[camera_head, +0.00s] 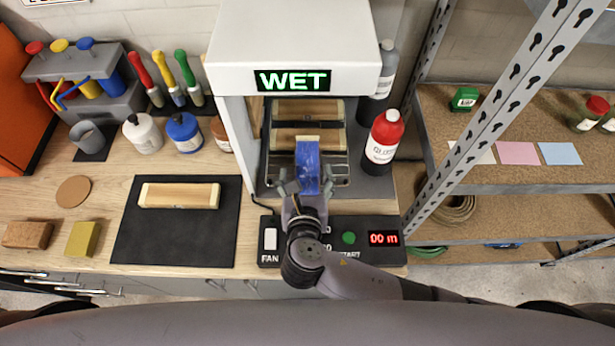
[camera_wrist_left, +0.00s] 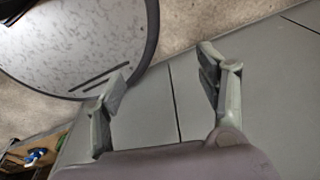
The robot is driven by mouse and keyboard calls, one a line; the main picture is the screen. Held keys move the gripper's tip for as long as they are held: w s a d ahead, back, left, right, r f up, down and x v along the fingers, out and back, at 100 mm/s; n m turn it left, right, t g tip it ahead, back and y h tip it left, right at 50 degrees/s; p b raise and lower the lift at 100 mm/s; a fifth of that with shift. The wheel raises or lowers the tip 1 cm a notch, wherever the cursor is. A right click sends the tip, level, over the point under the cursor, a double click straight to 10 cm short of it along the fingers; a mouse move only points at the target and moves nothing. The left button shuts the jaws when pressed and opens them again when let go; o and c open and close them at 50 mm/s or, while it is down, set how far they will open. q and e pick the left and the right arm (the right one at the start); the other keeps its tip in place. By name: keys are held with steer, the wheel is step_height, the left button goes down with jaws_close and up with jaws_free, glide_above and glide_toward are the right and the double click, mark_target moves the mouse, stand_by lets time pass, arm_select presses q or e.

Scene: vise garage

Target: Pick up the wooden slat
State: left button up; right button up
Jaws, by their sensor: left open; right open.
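A slat with a blue face and a bare wood end (camera_head: 308,165) points into the white drying cabinet (camera_head: 292,35), at its wire rack. My right gripper (camera_head: 307,183) is open, its fingers on either side of the slat's near end; I cannot tell whether they touch it. Two plain wooden slats, a rear one (camera_head: 305,109) and a front one (camera_head: 285,138), lie inside the cabinet. Another wooden slat (camera_head: 180,195) lies on the black mat (camera_head: 175,238) to the left. My left gripper (camera_wrist_left: 164,82) is open and empty in the left wrist view, outside the head view.
The cabinet sign reads WET. A control panel (camera_head: 375,224) with a green button sits before it. A red-capped bottle (camera_head: 383,140) stands close right of the cabinet. Paint jars (camera_head: 184,132) stand left; a metal shelf post (camera_head: 490,115) is at right.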

mark_target(308, 161)
steer(key=b+x, duration=0.4)
steer(key=b, duration=0.1)
steer(key=shift+d+f, duration=0.25)
steer(key=shift+w+b, duration=0.35)
steer(key=shift+w, duration=0.2)
steer(key=shift+c, duration=0.5)
steer(key=c, duration=1.2)
steer(key=shift+r, duration=0.1)
steer(key=shift+c, duration=0.2)
